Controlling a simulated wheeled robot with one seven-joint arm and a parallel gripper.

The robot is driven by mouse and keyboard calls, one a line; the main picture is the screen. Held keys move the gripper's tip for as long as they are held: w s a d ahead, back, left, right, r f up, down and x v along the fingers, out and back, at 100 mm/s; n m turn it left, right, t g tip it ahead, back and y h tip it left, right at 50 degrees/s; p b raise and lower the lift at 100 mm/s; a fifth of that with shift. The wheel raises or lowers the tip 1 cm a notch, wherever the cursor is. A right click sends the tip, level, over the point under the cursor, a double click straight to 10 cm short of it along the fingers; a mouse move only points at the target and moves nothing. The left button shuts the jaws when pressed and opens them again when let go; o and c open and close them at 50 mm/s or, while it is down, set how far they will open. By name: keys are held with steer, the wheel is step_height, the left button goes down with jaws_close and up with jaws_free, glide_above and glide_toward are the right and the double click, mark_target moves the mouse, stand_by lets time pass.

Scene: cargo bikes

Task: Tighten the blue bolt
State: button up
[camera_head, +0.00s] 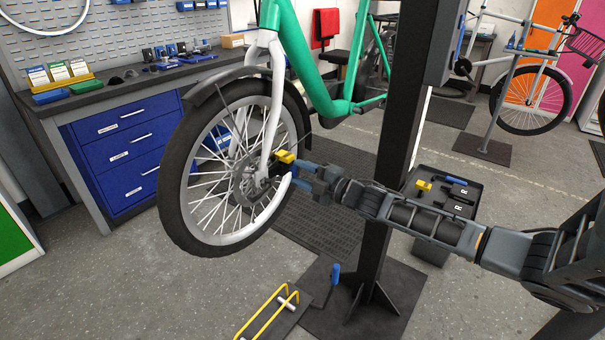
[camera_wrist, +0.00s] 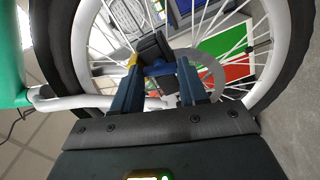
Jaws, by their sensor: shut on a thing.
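The green bike's front wheel (camera_head: 232,160) hangs in a white fork at the centre left. My gripper (camera_head: 283,168) reaches in from the right to the wheel's hub area, just below a yellow part (camera_head: 286,156). In the wrist view, the two fingers of my gripper (camera_wrist: 158,74) are closed around a small blue piece, which looks like the blue bolt (camera_wrist: 158,70). A black block (camera_wrist: 155,46) lies just beyond it, with yellow (camera_wrist: 132,60) at its left. The fingers hide much of the bolt, so how far it is seated cannot be seen.
A black stand post (camera_head: 400,120) rises close behind my arm. A tool tray (camera_head: 420,215) stands right of it. A yellow wire frame (camera_head: 270,310) and a blue-handled lever (camera_head: 333,280) are low in front. A blue-drawer workbench (camera_head: 125,140) is at left.

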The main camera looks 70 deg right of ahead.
steer(key=shift+s+d+f+m+p, duration=0.1)
steer(key=shift+m+p, duration=0.2)
steer(key=shift+m, duration=7)
steer(key=o, duration=1.1)
steer(key=shift+c, duration=0.2)
